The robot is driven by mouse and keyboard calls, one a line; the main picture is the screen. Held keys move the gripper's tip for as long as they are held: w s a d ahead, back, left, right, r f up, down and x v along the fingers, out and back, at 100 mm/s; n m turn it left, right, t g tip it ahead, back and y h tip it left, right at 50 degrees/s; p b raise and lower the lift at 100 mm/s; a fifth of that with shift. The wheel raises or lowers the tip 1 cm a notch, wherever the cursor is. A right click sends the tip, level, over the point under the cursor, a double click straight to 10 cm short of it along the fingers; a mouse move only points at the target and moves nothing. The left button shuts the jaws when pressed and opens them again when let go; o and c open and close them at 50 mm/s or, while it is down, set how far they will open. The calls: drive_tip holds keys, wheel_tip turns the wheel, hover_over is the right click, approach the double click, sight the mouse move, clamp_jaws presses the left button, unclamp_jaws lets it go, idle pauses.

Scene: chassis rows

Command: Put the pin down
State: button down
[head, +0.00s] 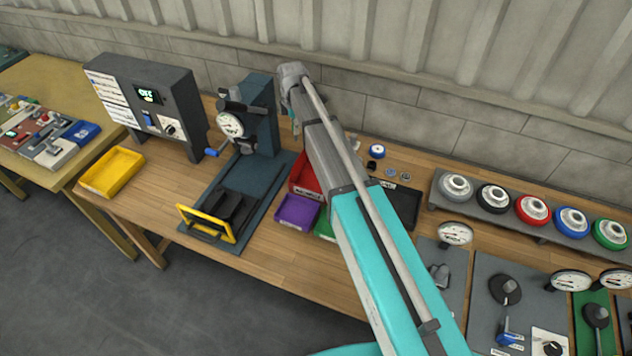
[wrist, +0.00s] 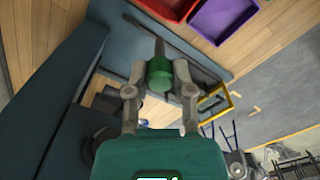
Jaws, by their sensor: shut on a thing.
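In the wrist view my gripper (wrist: 159,88) is shut on a pin (wrist: 159,74) with a round green head. A narrow grey part of the pin extends beyond the fingertips. The pin is held over the dark blue plate of the press stand, though its height above it is hard to tell. In the head view my arm crosses the middle of the bench, with its wrist beside the press stand (head: 262,120); my gripper and the pin are mostly hidden there.
Red (head: 302,180), purple (head: 297,211) and green (head: 324,226) bins stand right of the press stand, partly behind my arm. A yellow guard frame (head: 207,224) stands at the stand's front. A yellow bin (head: 112,172) and grey tester (head: 150,105) are left. Bare wood shows between.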

drive_tip(key=shift+s+a+f, duration=0.1)
drive_tip(key=shift+a, duration=0.15)
drive_tip(key=shift+s+d+f, duration=0.1)
drive_tip(key=shift+s+d, duration=0.05)
drive_tip(key=shift+s, duration=0.05)
drive_tip(key=s+d+f+n+b, duration=0.1)
drive_tip(key=s+d+f+b, duration=0.3)
drive_tip(key=s, duration=0.3)
drive_tip(key=s+d+f+n+b, duration=0.2)
drive_tip(key=s+d+f+b, duration=0.1)
drive_tip(key=s+d, duration=0.3)
drive_tip(key=shift+s+d+f+b, duration=0.35)
drive_tip(key=shift+s+d+b, duration=0.05)
drive_tip(key=shift+d+b, duration=0.15)
drive_tip(key=shift+a, duration=0.1)
drive_tip(key=w+a+f+b, duration=0.3)
drive_tip(key=w+f+b, duration=0.6)
drive_tip(key=w, duration=0.4)
drive_tip(key=shift+s+a, duration=0.1)
